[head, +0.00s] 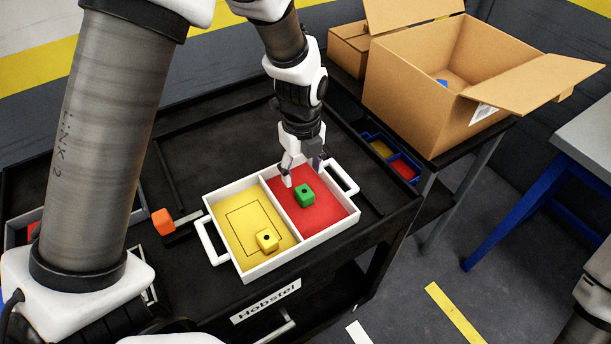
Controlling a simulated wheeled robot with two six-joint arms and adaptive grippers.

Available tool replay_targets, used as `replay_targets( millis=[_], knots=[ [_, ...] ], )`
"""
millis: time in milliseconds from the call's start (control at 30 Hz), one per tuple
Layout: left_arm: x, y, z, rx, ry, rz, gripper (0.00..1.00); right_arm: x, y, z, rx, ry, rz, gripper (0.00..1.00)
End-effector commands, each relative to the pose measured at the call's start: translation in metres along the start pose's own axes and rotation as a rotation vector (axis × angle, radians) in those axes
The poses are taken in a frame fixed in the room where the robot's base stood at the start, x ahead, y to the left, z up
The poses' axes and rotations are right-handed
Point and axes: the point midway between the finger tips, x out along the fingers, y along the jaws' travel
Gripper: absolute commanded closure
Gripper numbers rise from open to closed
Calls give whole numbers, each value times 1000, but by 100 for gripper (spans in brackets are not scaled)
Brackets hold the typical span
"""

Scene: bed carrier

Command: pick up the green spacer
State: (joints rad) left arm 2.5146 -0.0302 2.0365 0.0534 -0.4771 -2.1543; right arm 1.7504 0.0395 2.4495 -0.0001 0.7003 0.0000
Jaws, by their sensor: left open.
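The green spacer (305,195) is a small cube with a dark hole in its top. It rests on the red floor of the right compartment of a white tray (292,242). My left gripper (302,174) is open, pointing down over the back of the red compartment, just behind and above the green spacer. Its fingers hold nothing, and whether they touch the spacer cannot be told. A yellow spacer (267,239) sits in the tray's yellow left compartment. My right gripper is not in view.
The tray stands on a black cart (190,292). An orange block (163,221) lies left of the tray. A small blue bin (390,157) and an open cardboard box (420,107) stand behind right. A grey table (588,140) is at the far right.

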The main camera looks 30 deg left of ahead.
Motion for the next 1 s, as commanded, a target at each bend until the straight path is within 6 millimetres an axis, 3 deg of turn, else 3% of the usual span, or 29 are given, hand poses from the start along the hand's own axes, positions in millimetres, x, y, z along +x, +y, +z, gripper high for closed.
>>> replay_targets(
  millis=[400, 600, 633, 800, 1000],
  knots=[
    [64, -2, 3, 0, 1, 3, 38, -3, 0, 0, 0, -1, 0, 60],
    [66, -3, 3, 0, 0, 1, 38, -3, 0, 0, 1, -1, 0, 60],
    [66, -3, 3, 0, 0, 1, 41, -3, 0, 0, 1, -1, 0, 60],
    [66, -2, 3, 0, 0, 1, 100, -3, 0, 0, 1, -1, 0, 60],
    [66, -2, 3, -1, 1, 1, 100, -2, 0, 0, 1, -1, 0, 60]
  ],
)
